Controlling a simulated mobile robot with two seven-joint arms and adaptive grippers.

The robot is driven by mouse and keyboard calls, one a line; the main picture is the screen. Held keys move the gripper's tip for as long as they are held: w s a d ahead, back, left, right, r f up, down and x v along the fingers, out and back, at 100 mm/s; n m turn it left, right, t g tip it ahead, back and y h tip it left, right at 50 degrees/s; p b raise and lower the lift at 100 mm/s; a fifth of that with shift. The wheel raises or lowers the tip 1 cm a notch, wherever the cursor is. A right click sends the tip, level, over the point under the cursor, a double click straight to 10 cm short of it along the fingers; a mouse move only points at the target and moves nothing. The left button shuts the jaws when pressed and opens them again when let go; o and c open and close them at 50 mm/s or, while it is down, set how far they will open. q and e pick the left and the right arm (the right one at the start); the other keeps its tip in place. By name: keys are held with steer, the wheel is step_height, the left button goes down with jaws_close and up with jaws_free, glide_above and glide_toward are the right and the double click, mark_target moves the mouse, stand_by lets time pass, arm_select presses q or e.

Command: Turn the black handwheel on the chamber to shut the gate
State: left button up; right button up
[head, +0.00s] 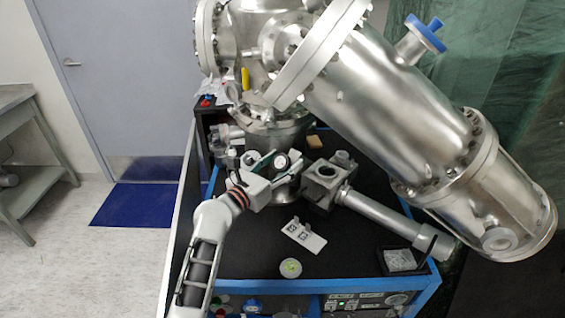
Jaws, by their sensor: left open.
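The steel chamber (400,95) fills the upper right, above a black-topped cart. A square valve block (322,182) with a round opening sits at the foot of the chamber column. A metal tube (380,212) runs from it down to the right. A thin dark ring (432,244) near the tube's end may be the black handwheel seen edge-on; I cannot tell for sure. My left gripper (277,172) is open, in front of the column and left of the valve block, well away from that ring. I cannot tell whether it touches the column. My right gripper is not in view.
On the cart top (240,250) lie a white marked card (304,236), a small round dish (290,268) and a black tray (407,262). A tan block (315,142) lies behind. The front left of the top is clear. A bench (25,150) stands far left.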

arm_select(q)
steer(key=c, duration=1.2)
steer(key=shift+o, duration=0.2)
steer(key=shift+m+h, duration=0.3)
steer(key=shift+m, duration=0.1)
